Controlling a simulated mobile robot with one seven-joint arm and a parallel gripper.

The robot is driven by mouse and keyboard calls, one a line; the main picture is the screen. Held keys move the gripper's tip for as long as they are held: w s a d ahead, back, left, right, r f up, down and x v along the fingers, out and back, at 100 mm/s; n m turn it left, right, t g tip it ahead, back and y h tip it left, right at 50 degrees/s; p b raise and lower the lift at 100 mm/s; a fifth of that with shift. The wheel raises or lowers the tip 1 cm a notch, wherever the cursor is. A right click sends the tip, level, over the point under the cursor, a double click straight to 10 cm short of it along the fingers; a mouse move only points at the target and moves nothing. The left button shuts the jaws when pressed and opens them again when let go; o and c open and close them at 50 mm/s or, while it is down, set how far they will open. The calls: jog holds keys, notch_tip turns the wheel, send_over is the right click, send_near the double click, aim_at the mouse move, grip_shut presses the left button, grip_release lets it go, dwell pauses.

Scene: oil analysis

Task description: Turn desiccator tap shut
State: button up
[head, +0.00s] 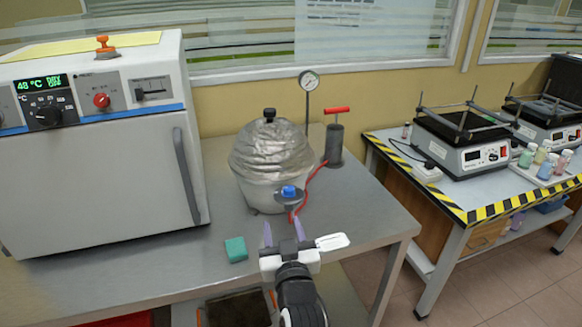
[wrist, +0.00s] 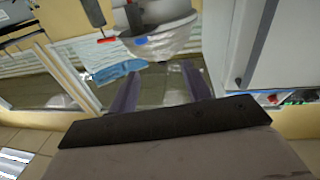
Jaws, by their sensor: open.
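The desiccator (head: 270,150) stands on the grey bench with a foil-wrapped dome and a black knob on top. Its blue tap (head: 289,191) sits low on the front, over a dark round piece, with a red hose beside it. In the wrist view the desiccator (wrist: 168,43) is at the top, and the blue tap (wrist: 141,41) is small near its edge. My gripper (head: 283,230) is open and empty, its purple-grey fingers pointing toward the tap from the front, apart from it. The fingers also show in the wrist view (wrist: 160,71). Which way the tap is turned is hard to tell.
A white oven (head: 100,190) stands close on the left. A hand pump (head: 334,145) with a red handle and a gauge (head: 309,81) stand behind right. A teal block (head: 236,249) and a white tag (head: 332,242) are near my gripper. The bench's right front is clear.

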aim_at(289, 193)
jog(key=shift+g+h, duration=0.3)
jog(key=shift+h, duration=0.2)
jog(key=w+p, duration=0.1)
jog(key=w, duration=0.3)
jog(key=w+d+p, duration=0.1)
jog(key=w+p, duration=0.1)
jog(key=w, duration=0.2)
jog(key=w+p, duration=0.2)
jog(key=w, duration=0.3)
jog(key=shift+w+d+f, duration=0.1)
jog(key=shift+d+f, duration=0.1)
jog(key=shift+f, duration=0.05)
jog(key=shift+m, duration=0.3)
jog(key=shift+c, duration=0.3)
jog(key=c, duration=0.9)
jog(key=shift+c, duration=0.2)
